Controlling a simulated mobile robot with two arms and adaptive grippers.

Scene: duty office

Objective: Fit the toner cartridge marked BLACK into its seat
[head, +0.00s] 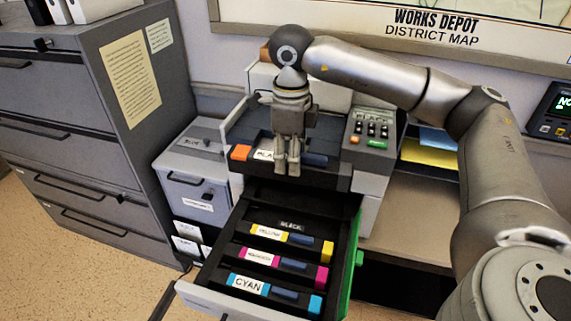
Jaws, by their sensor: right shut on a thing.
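The toner cartridge marked BLACK (265,154) is dark with a white label, of which "BLA" shows. My right gripper (287,168) is shut on it from above, and its fingers hide part of the label. The cartridge lies level across the picture, in front of the printer and above the back of the open drawer (199,297). The seat with the BLACK tag (291,226) is at the back of the drawer and looks empty and dark. Cartridges marked yellow (268,232), magenta (260,256) and CYAN (247,283) lie in the slots nearer the front. My left gripper is not in view.
An orange block (241,153) shows at the cartridge's left end. The printer's button panel (371,127) stands right of the gripper. A green strip (351,270) runs along the drawer's right side. Grey filing cabinets (75,120) stand at left. A desk (425,205) lies at right.

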